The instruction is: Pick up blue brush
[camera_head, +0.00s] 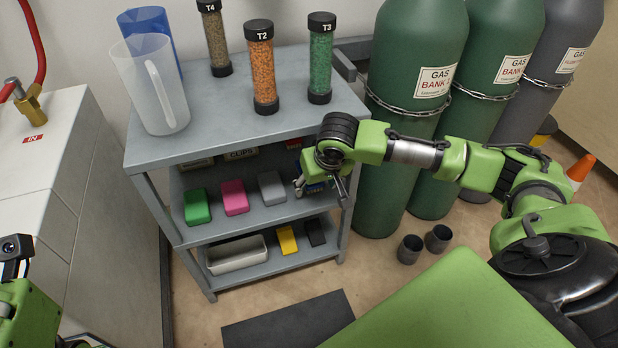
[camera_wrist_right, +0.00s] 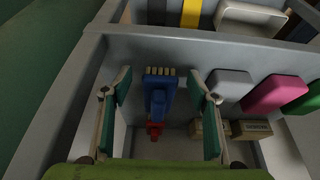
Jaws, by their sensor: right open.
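The blue brush (camera_wrist_right: 158,98) lies on the middle shelf of the grey cart, with its pale bristles toward the top of the right wrist view. In the head view a bit of the blue brush (camera_head: 315,188) shows beneath my right gripper (camera_head: 322,190). In the right wrist view my right gripper (camera_wrist_right: 162,98) is open. Its two fingers appear on either side of the brush, with visible gaps. Contact with the shelf cannot be judged. My left arm shows only partly at the lower left of the head view; its jaw state is unclear.
A red item (camera_wrist_right: 155,130) sits close to the brush. Grey (camera_head: 271,188), pink (camera_head: 234,197) and green (camera_head: 197,206) blocks share the shelf. The cart's top (camera_head: 205,118) is above, holding jugs and tubes. Green gas cylinders (camera_head: 405,60) stand right of the cart.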

